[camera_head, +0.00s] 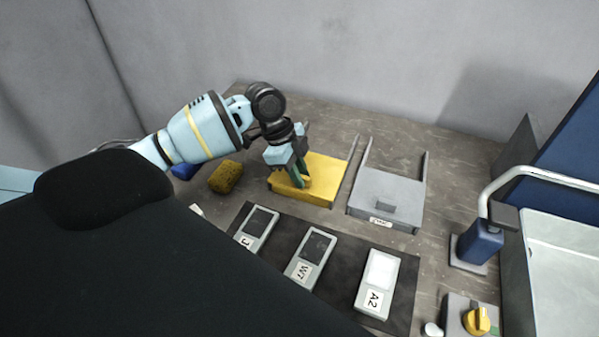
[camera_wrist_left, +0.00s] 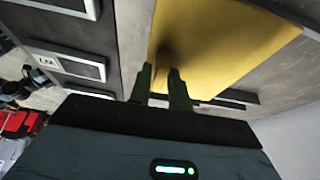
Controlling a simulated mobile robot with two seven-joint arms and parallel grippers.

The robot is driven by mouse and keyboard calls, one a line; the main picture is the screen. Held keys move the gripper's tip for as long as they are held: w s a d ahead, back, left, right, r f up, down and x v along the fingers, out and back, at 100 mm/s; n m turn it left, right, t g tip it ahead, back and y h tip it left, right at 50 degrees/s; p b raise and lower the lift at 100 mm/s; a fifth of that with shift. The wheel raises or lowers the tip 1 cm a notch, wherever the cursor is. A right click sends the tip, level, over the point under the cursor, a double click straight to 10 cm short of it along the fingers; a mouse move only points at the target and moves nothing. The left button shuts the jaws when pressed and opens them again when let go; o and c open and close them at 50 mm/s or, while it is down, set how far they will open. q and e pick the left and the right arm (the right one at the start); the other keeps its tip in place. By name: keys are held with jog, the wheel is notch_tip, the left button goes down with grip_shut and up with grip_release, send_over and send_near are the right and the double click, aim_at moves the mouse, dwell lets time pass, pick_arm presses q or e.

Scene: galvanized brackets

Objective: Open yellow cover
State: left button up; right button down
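The yellow cover (camera_head: 325,172) lies flat and looks closed on the worktop, left of a similar grey cover (camera_head: 388,190). It also fills the upper middle of the left wrist view (camera_wrist_left: 215,45). My left gripper (camera_head: 302,182) points down over the front part of the yellow cover and hides some of it. In the left wrist view its two green fingers (camera_wrist_left: 161,78) stand apart with a narrow gap, and yellow surface shows beyond them. I cannot tell whether they touch the cover. My right gripper is not in view.
Labelled devices (camera_head: 311,260) lie on a dark mat in front. A yellow sponge (camera_head: 225,176) and a blue object (camera_head: 184,172) lie left. A blue holder (camera_head: 479,242), a yellow knob (camera_head: 477,321) and a light tray (camera_head: 560,250) are right. A wall stands behind.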

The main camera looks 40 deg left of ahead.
aim_at(320, 157)
pick_arm(q)
grip_shut()
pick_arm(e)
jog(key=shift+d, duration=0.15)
